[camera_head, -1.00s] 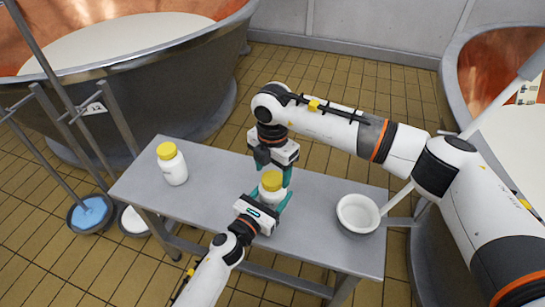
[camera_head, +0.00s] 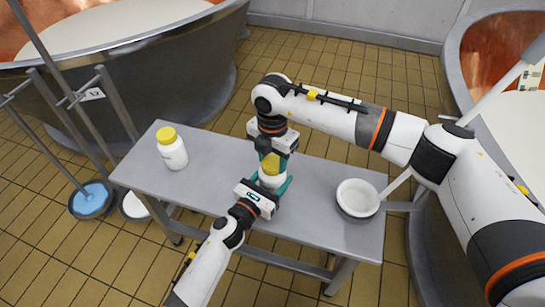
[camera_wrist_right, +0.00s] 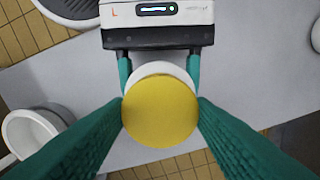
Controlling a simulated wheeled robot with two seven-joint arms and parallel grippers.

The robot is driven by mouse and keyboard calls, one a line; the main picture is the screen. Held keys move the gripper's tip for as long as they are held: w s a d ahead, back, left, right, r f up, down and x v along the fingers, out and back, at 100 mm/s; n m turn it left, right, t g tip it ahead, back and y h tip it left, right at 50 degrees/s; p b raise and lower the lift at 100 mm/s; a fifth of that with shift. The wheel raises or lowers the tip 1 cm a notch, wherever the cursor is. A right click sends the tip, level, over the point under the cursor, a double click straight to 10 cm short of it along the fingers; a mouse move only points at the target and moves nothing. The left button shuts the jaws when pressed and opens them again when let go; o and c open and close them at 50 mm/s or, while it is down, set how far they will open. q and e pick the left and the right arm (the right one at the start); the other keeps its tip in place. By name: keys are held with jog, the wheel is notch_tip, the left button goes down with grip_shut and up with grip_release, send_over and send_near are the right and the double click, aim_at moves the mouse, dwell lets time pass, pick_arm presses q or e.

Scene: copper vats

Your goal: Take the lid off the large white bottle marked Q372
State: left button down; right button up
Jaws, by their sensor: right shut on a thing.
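A white bottle (camera_head: 271,181) with a yellow lid (camera_head: 271,163) stands upright on the grey table, between my two grippers. Its marking is hidden or too small to read. My right gripper (camera_head: 270,158) comes from above and is shut on the yellow lid, which also fills the middle of the right wrist view (camera_wrist_right: 160,111). I cannot tell whether the lid is loose from the bottle. My left gripper (camera_head: 270,184) reaches in from the front, its teal fingers on both sides of the bottle's body. A second white bottle (camera_head: 174,155) with a yellow lid stands on the left of the table.
The grey table (camera_head: 215,192) has clear room between the bottles and at right front. Large copper vats flank the table. Buckets, one with blue contents (camera_head: 91,199), stand on the tiled floor at left.

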jog(key=n, duration=0.6)
jog(key=shift+n, duration=0.3)
jog(key=n, duration=0.7)
jog(key=shift+r, duration=0.1)
jog(key=n, duration=1.3)
jog(key=shift+n, duration=0.4)
jog(key=n, duration=1.5)
jog(key=shift+r, duration=0.2)
